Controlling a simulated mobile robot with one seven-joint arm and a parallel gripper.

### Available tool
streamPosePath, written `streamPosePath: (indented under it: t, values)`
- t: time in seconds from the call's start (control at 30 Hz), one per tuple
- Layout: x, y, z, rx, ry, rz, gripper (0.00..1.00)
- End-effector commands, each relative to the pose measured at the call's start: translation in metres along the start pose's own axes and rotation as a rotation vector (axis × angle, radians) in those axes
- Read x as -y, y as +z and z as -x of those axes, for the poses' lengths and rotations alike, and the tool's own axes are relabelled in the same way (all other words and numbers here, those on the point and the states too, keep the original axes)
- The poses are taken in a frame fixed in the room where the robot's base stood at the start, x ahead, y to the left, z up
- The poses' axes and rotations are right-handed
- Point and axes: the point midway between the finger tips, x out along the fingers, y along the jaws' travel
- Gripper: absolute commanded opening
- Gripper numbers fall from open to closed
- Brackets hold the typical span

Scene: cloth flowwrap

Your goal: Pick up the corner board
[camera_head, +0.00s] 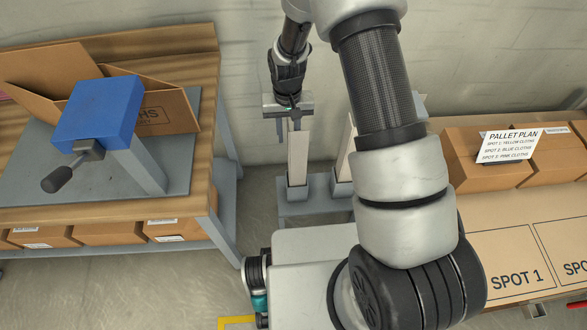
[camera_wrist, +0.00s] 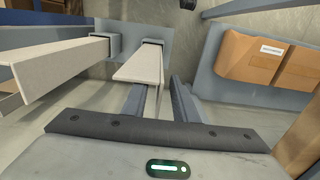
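A pale corner board (camera_head: 298,157) stands upright in a grey holder (camera_head: 297,192) on a low grey stand. A second corner board (camera_head: 344,150) stands in another holder (camera_head: 342,187) to the right, partly hidden by my arm. It shows at the left of the wrist view (camera_wrist: 55,72). My gripper (camera_head: 288,130) points down at the top of the first board. Its fingers (camera_wrist: 165,92) are apart with floor visible between them. Whether either finger touches the board is unclear.
A wooden workbench (camera_head: 130,216) on the left holds an open carton (camera_head: 178,110) and a blue-topped device (camera_head: 98,112). Closed cartons (camera_head: 480,160), a pallet plan sign (camera_head: 510,145) and a surface marked SPOT 1 (camera_head: 515,262) are on the right.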

Motion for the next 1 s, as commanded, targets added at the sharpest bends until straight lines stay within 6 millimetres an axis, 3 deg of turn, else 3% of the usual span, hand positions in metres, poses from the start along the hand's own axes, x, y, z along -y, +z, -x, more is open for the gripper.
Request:
streamPosePath:
  t: [0.13, 0.43, 0.6, 1.0]
  values:
    - [0.0, 0.0, -0.02, 0.001, 0.0, 0.0, 0.26]
    - [0.0, 0.0, -0.024, -0.001, 0.0, 0.0, 0.26]
    - [0.0, 0.0, -0.024, -0.001, 0.0, 0.0, 0.0]
    - [0.0, -0.001, -0.021, -0.002, 0.0, 0.0, 0.0]
